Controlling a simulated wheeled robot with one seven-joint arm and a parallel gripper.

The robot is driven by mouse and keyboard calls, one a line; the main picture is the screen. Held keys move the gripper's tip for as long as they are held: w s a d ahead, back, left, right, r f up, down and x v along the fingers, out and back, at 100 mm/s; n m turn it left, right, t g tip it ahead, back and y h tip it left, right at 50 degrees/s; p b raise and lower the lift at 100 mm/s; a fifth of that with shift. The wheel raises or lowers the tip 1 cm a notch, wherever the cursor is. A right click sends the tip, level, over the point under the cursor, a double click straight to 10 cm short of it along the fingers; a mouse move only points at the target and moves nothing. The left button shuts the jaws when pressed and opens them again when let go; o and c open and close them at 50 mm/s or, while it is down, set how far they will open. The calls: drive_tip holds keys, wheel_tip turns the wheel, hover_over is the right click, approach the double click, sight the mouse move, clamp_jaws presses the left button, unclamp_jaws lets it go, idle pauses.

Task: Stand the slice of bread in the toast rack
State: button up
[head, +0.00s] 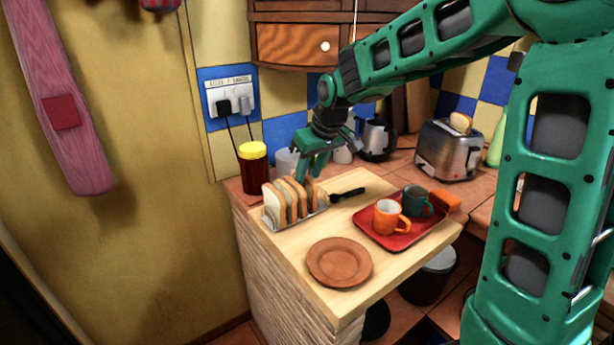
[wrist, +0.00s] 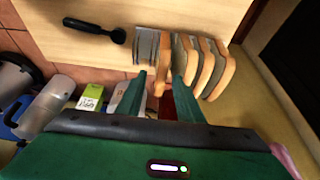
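The toast rack (head: 322,205) stands on the wooden board with several upright slices in it. The wrist view also shows its metal wires (wrist: 146,48), with bare slots at the left end. My gripper (head: 309,174) is above the rack's right half, pointing down. In the wrist view my gripper (wrist: 160,75) is open, its fingers on either side of a slice of bread (wrist: 159,84), with a gap showing on each side. This slice stands at the end of the row, beside the bare slots. Its bottom edge is hidden.
A brown plate (head: 339,262) lies in front of the rack. A red tray (head: 388,240) to the right holds an orange mug (head: 388,217) and a green mug. A black-handled utensil (head: 348,193) lies beside the rack. A yellow-lidded jar (head: 253,168) stands behind. A toaster (head: 447,152) holds another slice.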

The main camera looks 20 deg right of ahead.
drive_tip(key=v, duration=0.9)
drive_tip(key=shift+r, duration=0.2)
drive_tip(key=s+d+f+m+g+h, duration=0.1)
drive_tip(key=s+d+f+m, duration=0.1)
drive_tip(key=s+d, duration=0.45)
drive_tip(key=s+d+f+m+g+h, duration=0.1)
drive_tip(key=s+d+f+m, duration=0.15)
drive_tip(key=s+d, duration=0.45)
drive_tip(key=s+d+f+m+g, duration=0.1)
drive_tip(key=s+d+f+m, duration=0.1)
drive_tip(key=s, duration=0.8)
drive_tip(key=s+d+f+m+g, duration=0.1)
drive_tip(key=s+f, duration=0.4)
drive_tip(key=s, duration=0.5)
drive_tip(key=shift+s+d+m+g+y, duration=0.35)
drive_tip(key=shift+d+m, duration=0.2)
drive_tip(key=shift+m, duration=0.7)
drive_tip(key=shift+w+f, duration=0.2)
drive_tip(key=shift+w, duration=0.45)
